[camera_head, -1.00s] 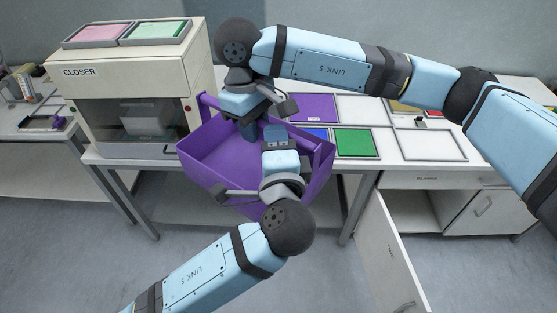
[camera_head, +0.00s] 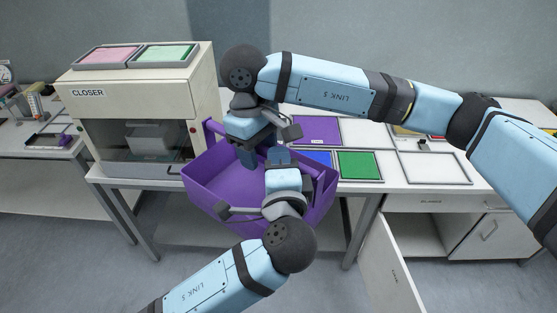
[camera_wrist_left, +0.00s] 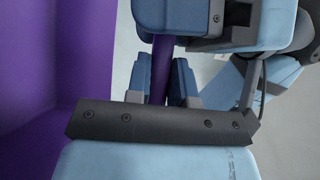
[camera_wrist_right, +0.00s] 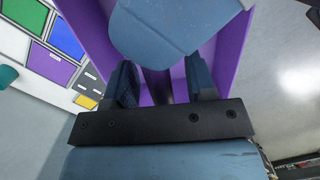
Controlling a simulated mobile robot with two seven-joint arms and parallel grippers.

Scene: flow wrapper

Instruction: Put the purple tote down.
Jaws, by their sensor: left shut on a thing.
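The purple tote (camera_head: 215,183) is an open box held in the air in front of the worktable, its floor visible. My left gripper (camera_head: 279,158) reaches up from below over the tote's near side. In the left wrist view its fingers (camera_wrist_left: 161,84) are shut on a purple bar of the tote (camera_wrist_left: 160,60). My right gripper (camera_head: 247,155) points down into the tote from the far side. In the right wrist view its fingers (camera_wrist_right: 163,82) stand apart on either side of a purple bar of the tote (camera_wrist_right: 158,88), with gaps showing.
The worktable's top (camera_head: 395,200) carries a closer machine (camera_head: 95,115) on the left, and purple (camera_head: 318,129), green (camera_head: 358,164) and white-framed pads (camera_head: 435,168) on the right. A cabinet door (camera_head: 392,265) hangs open below. Grey floor lies in front.

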